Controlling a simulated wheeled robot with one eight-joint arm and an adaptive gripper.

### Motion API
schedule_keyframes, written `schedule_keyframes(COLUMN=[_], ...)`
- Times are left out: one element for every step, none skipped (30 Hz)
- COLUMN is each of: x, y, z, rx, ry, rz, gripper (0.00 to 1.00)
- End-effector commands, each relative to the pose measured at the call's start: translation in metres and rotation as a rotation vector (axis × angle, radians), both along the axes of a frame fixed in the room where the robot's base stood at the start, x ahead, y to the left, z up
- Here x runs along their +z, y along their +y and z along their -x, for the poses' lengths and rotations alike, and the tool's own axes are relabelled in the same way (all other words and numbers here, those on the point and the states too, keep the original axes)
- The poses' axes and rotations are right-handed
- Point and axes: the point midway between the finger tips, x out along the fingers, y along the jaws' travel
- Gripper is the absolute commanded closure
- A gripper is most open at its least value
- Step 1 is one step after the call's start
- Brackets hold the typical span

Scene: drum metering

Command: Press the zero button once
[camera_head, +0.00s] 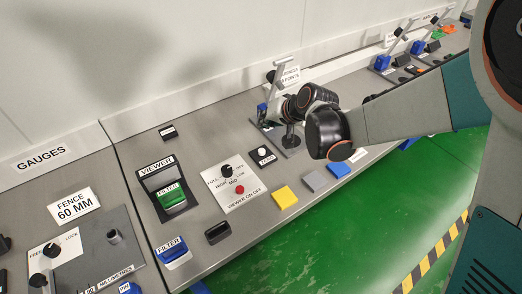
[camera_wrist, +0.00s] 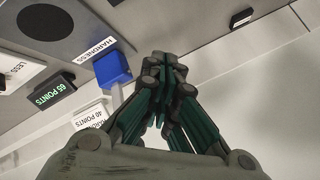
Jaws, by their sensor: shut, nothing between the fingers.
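The zero button (camera_head: 262,152) is a round white cap on a small black block labelled ZERO, on the grey bench in the head view. It stands just right of the viewer control plate. My gripper (camera_wrist: 166,65) is shut and empty in the wrist view, its fingers together over the hardness station. In the head view my wrist is to the right of the zero button, apart from it, and my fingertips cannot be made out clearly. I cannot identify the button in the wrist view.
A control plate (camera_head: 233,184) with a black knob and red button lies left of the zero block. Yellow (camera_head: 286,197), grey and blue blocks lie near the front edge. A lever stand (camera_head: 278,75) rises behind my wrist. The wrist view shows a blue block (camera_wrist: 112,69) and a points display (camera_wrist: 53,91).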

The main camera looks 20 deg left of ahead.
Motion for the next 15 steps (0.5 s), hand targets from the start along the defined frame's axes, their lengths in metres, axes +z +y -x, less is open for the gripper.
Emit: schedule_keyframes(x=[-0.001, -0.002, -0.004, -0.006, -0.008, -0.011, -0.013, -0.016, -0.021, -0.024, -0.028, -0.033, -0.037, -0.041, -0.047], y=[0.0, 0.0, 0.0, 0.0, 0.0, 0.0, 0.0, 0.0, 0.0, 0.0, 0.0, 0.0, 0.0, 0.0, 0.0], z=[0.0, 0.0, 0.0, 0.0, 0.0, 0.0, 0.0, 0.0, 0.0, 0.0, 0.0, 0.0, 0.0, 0.0, 0.0], rx=[0.0, 0.0, 0.0, 0.0, 0.0, 0.0, 0.0, 0.0, 0.0, 0.0, 0.0, 0.0, 0.0, -0.001, -0.001], ry=[0.0, 0.0, 0.0, 0.0, 0.0, 0.0, 0.0, 0.0, 0.0, 0.0, 0.0, 0.0, 0.0, 0.001, 0.001], rz=[0.0, 0.0, 0.0, 0.0, 0.0, 0.0, 0.0, 0.0, 0.0, 0.0, 0.0, 0.0, 0.0, 0.0, 0.0], gripper=[1.0, 1.0, 1.0, 1.0, 1.0, 1.0, 1.0, 1.0, 1.0, 1.0, 1.0, 1.0, 1.0, 1.0, 1.0])
